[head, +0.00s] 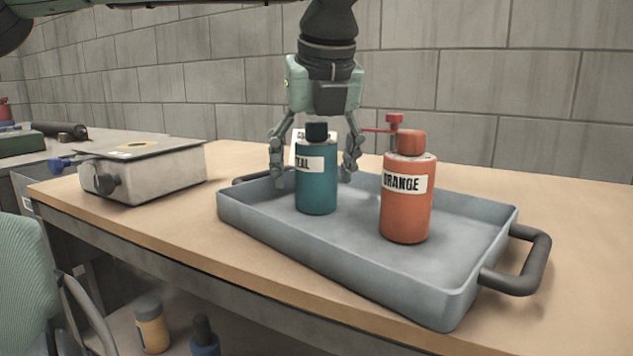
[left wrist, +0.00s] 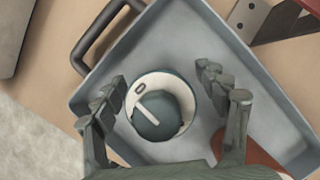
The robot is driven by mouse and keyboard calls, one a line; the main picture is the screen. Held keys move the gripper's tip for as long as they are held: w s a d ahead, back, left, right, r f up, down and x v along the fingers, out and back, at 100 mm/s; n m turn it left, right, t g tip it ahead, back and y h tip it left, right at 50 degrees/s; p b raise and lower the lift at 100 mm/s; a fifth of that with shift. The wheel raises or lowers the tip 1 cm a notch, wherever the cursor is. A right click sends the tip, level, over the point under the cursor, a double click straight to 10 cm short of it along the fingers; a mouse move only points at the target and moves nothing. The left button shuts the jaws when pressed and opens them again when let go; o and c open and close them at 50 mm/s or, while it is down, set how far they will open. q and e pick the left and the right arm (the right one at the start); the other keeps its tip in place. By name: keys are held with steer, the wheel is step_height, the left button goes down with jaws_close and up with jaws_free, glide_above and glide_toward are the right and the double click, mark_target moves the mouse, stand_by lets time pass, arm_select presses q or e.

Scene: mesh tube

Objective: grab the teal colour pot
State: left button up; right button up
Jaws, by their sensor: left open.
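The teal pot (head: 317,190) is a dark teal cylinder with a black cap and a white label, standing upright in the grey tray (head: 470,275). In the left wrist view the pot (left wrist: 160,112) is seen from above as a round top with a pale ring. My left gripper (head: 313,172) points down from above and is open, with one finger on each side of the pot. In the left wrist view the open gripper (left wrist: 161,78) also straddles the pot, with gaps visible beside it. My right gripper is not in view.
An orange pot (head: 406,205) stands in the tray to the right of the teal one. A red-handled metal fixture (head: 394,122) is behind it. A grey box (head: 145,172) sits on the bench to the left. The bench right of the tray is clear.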

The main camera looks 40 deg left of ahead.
arm_select(q)
steer(key=shift+f, duration=0.1)
steer(key=c, duration=1.4)
